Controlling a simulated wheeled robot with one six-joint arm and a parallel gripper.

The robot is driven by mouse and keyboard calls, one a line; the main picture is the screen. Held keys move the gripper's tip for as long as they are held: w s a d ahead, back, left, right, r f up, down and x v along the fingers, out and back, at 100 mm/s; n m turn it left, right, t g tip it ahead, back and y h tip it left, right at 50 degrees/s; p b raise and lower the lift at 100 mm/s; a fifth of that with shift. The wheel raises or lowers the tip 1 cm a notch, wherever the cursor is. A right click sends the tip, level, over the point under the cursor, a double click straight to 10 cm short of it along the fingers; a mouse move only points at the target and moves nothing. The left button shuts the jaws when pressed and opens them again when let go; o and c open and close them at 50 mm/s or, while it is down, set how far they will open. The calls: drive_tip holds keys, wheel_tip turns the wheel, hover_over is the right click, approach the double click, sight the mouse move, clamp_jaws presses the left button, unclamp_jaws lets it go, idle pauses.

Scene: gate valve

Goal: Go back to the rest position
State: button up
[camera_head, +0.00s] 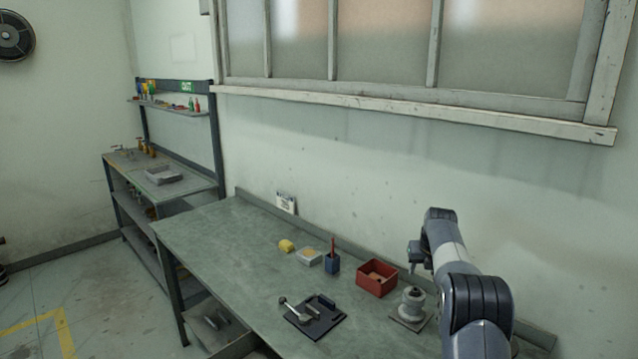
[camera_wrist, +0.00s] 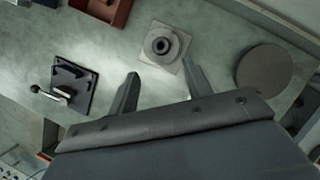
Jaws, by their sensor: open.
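My gripper (camera_wrist: 160,88) is open and empty in the wrist view, its two fingers apart above the bench. A grey round valve-like part on a square plate (camera_wrist: 165,45) lies beyond the fingertips, apart from them. In the head view, my gripper (camera_head: 414,262) hangs from my arm above that same grey part (camera_head: 411,303), at the right of the green workbench (camera_head: 225,245). A dark plate with a metal lever (camera_head: 314,316) lies to the left on the bench; it also shows in the wrist view (camera_wrist: 77,84).
A red bin (camera_head: 376,278), a blue cup with a red-handled item (camera_head: 332,263), a white dish (camera_head: 309,257) and a yellow lump (camera_head: 287,246) stand along the back of the bench. A round grey disc (camera_wrist: 265,68) lies at the right in the wrist view. The bench's left end is clear.

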sight(415, 289)
drive_tip(key=x, duration=1)
drive_tip(key=shift+w+f, duration=0.1)
drive_tip(key=shift+f, duration=0.25)
drive_tip(key=shift+a+f, duration=0.1)
drive_tip(key=shift+f, duration=0.05)
